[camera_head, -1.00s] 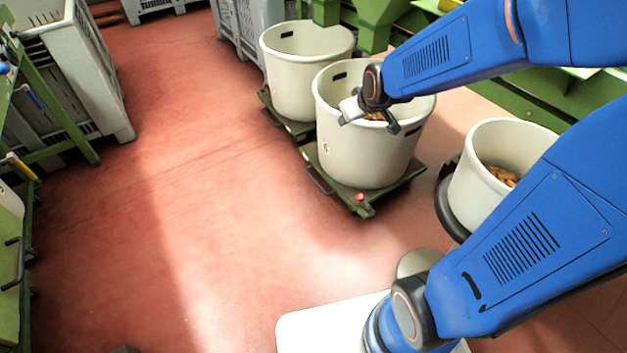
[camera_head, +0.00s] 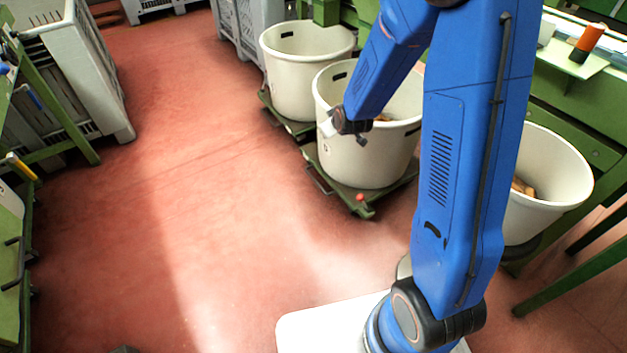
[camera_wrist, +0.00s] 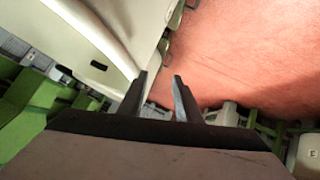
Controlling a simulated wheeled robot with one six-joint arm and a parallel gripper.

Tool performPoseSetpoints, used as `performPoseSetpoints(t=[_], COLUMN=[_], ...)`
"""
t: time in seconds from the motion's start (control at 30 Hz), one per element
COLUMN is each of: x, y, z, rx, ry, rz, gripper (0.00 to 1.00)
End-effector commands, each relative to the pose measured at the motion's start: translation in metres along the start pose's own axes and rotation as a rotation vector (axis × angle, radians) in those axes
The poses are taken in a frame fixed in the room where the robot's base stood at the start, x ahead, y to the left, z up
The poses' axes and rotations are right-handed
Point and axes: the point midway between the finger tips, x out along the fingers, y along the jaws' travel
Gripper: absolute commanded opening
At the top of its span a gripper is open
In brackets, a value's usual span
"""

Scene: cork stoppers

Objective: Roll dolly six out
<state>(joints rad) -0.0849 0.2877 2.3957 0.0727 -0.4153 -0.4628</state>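A green dolly (camera_head: 345,197) with a red knob (camera_head: 360,197) carries a cream tub (camera_head: 352,165). A dark looped handle (camera_head: 317,180) shows at its left side. Behind it, a second green dolly (camera_head: 290,124) bears another cream tub (camera_head: 297,95). I cannot read a number on either dolly. My gripper (camera_head: 343,138) is in front of the near tub's left wall, just below its rim, and holds nothing. In the wrist view my gripper (camera_wrist: 160,78) has its fingers apart, with red floor between them and a cream tub (camera_wrist: 135,25) to the left.
A third cream tub (camera_head: 545,190) with cork pieces stands at the right, partly hidden by my arm. Green machinery lines the back and right. Grey crates (camera_head: 250,25) stand at the back, another (camera_head: 85,60) at the left. The red floor (camera_head: 200,200) left of the dollies is clear.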

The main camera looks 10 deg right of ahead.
Motion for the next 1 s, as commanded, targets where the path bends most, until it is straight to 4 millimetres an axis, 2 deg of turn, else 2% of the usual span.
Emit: performPoseSetpoints(t=[0.1,0.4,0.67,1.0], x=[0.023,0.073,0.113,0.157], y=[-0.005,-0.018,-0.031,-0.050], z=[0.007,0.025,0.046,0.080], rx=[-0.024,-0.086,-0.141,-0.215], ry=[0.016,0.063,0.104,0.153], rz=[0.010,0.041,0.072,0.117], gripper=[0.31,0.31,0.31,0.31])
